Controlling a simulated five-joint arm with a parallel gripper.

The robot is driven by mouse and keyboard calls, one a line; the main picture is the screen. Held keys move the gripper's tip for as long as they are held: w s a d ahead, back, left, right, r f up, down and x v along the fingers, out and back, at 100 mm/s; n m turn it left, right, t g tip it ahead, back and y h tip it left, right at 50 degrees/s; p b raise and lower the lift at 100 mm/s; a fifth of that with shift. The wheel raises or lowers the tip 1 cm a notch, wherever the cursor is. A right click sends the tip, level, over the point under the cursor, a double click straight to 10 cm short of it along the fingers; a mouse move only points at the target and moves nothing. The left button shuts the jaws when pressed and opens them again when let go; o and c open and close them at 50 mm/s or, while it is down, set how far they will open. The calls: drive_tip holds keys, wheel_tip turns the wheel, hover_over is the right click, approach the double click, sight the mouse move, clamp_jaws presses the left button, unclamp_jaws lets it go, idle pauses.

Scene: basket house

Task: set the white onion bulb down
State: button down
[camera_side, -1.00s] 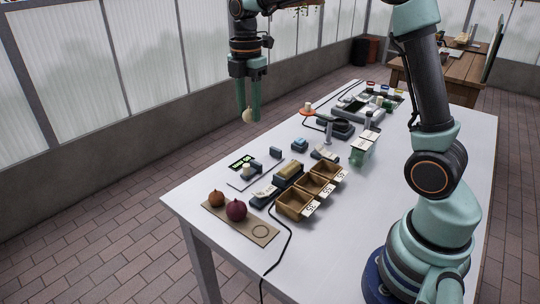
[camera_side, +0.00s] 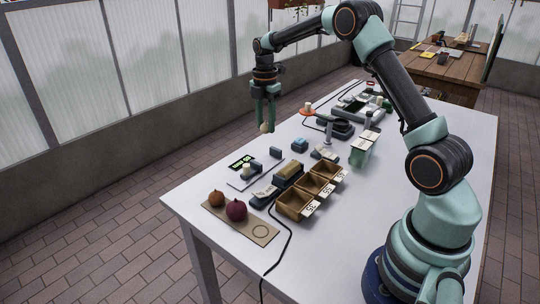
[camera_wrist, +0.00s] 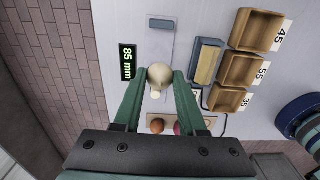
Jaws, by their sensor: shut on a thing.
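The white onion bulb (camera_wrist: 160,77) is held between the green fingertips of my gripper (camera_wrist: 158,92) in the wrist view. In the side view the bulb (camera_side: 265,127) shows at the bottom of my gripper (camera_side: 265,113), up in the air near the table's far left edge. A brown onion (camera_side: 216,198) and a dark red onion (camera_side: 236,210) rest on a tan board (camera_side: 262,231) at the near left corner of the table. The board has a ring marking at its free end.
Three wooden bins (camera_side: 296,203) with number cards stand in a row right of the board. A measuring device with a display reading 85 mm (camera_wrist: 127,62) lies behind it. A black cable crosses the table front. The right half of the tabletop is mostly clear.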

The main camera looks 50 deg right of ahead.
sight(266, 163)
wheel_tip(266, 163, down, 11)
drive_tip(key=shift+r, duration=0.1)
idle(0.4)
drive_tip(key=shift+f, duration=0.2)
drive_tip(key=shift+c, duration=2.4)
unclamp_jaws()
